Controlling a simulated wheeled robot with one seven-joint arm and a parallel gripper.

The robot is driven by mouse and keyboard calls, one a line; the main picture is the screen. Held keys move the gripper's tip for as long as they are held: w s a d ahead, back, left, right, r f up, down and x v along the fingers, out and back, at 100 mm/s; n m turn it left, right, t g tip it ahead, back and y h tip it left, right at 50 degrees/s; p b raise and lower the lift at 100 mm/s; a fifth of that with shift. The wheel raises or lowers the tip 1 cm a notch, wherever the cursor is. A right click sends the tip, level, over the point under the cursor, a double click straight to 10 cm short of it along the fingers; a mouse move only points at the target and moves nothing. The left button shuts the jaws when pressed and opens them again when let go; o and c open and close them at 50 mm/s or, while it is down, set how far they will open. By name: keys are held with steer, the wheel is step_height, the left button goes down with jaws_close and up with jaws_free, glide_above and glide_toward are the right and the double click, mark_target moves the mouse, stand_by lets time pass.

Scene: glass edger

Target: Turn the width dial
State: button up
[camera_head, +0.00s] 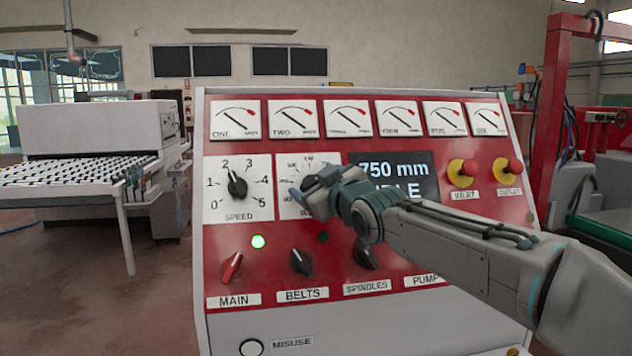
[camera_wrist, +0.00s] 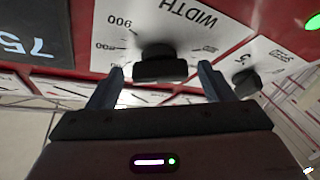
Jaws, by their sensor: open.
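The width dial's white plate (camera_head: 290,161) is on the red control panel, right of the speed dial; my gripper (camera_head: 308,190) covers most of it in the head view. In the wrist view the plate (camera_wrist: 205,45) reads WIDTH, upside down, with 900 visible. Its black knob (camera_wrist: 160,60) sits between the two fingers of my open gripper (camera_wrist: 160,78), near their tips. A gap shows on each side, so the fingers do not appear to touch the knob. The display (camera_head: 393,172) reads 750 mm, its lower line partly hidden by my arm.
The speed dial (camera_head: 237,186) is close on the left, its knob (camera_wrist: 246,82) near one finger in the wrist view. The main (camera_head: 231,267) and belts (camera_head: 301,262) switches are below. Red stop buttons (camera_head: 468,167) are on the right, gauges (camera_head: 292,119) above.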

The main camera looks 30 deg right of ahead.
steer(key=c, duration=1)
steer(key=shift+f+m+h+b, duration=0.3)
steer(key=shift+m+b, duration=0.1)
steer(key=shift+b, duration=0.45)
steer(key=shift+m+b, duration=0.5)
steer(key=shift+b, duration=0.4)
steer(key=m+h+b, duration=0.2)
steer(key=b, duration=0.1)
steer(key=m+h+b, duration=0.2)
steer(key=m+b, duration=0.2)
steer(key=b, duration=0.3)
steer(key=shift+f, duration=0.1)
steer(key=m+h+b, duration=0.1)
steer(key=b, duration=0.1)
steer(key=m+b, duration=0.1)
steer(key=b, duration=0.2)
steer(key=shift+w+a+m+g+h, duration=0.1)
steer(key=shift+a+m+g+h, duration=0.1)
steer(key=shift+m+g+h, duration=0.15)
steer(key=shift+r+m+b, duration=0.25)
steer(key=shift+m+b, duration=0.1)
steer(key=shift+b, duration=0.15)
